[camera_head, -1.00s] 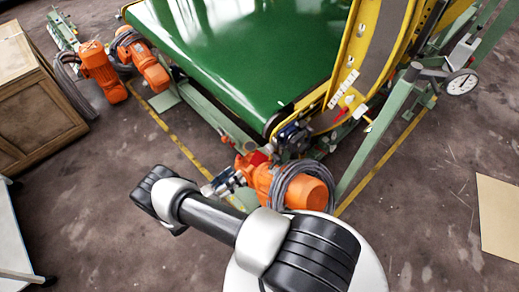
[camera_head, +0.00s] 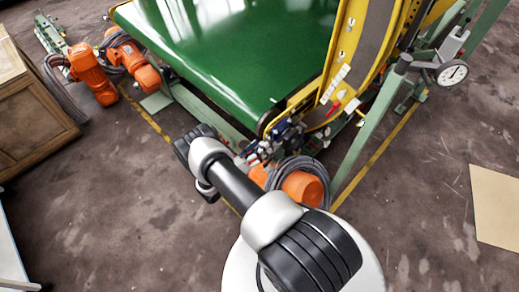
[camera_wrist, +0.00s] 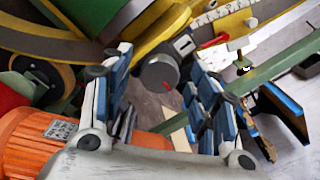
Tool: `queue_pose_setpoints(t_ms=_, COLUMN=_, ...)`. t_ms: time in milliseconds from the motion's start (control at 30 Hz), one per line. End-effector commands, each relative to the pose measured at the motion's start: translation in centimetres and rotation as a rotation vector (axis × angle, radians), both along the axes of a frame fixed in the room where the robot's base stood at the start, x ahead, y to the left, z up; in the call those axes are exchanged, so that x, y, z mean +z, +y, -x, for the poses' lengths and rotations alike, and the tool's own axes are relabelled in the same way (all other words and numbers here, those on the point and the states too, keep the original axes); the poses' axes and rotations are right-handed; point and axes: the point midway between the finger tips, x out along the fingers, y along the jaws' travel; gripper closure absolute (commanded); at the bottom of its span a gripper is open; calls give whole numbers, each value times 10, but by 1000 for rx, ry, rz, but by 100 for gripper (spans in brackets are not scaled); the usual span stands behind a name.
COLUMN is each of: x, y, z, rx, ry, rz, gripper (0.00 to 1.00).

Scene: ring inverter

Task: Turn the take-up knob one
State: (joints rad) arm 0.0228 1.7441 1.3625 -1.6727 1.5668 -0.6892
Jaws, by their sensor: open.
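In the wrist view, a dark grey round knob (camera_wrist: 160,72) with a red mark sits on a yellow mount beside a small plate with a dark mark (camera_wrist: 184,44). My gripper (camera_wrist: 158,58) is open, with one blue-and-grey finger on each side of the knob in the picture. I cannot tell whether either finger touches it. In the head view my gripper (camera_head: 258,152) is small, close to the machine's corner and partly hidden by my arm. The knob cannot be made out there.
An orange motor (camera_head: 302,188) with coiled cable stands beside my gripper; its orange body (camera_wrist: 40,145) also shows in the wrist view. The green belt (camera_head: 240,45) and yellow curved frame (camera_head: 345,75) lie beyond. A green post (camera_head: 370,125) and dial gauge (camera_head: 452,73) stand right.

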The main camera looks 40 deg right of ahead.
Motion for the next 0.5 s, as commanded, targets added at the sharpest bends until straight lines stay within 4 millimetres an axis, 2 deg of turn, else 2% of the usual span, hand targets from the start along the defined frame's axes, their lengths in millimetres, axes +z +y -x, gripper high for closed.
queue_pose_setpoints(t_ms=300, x=0, y=-3, z=0, rx=0, ry=0, rz=0, gripper=46)
queue_pose_setpoints(t_ms=500, x=0, y=-2, z=0, rx=0, ry=0, rz=0, gripper=59)
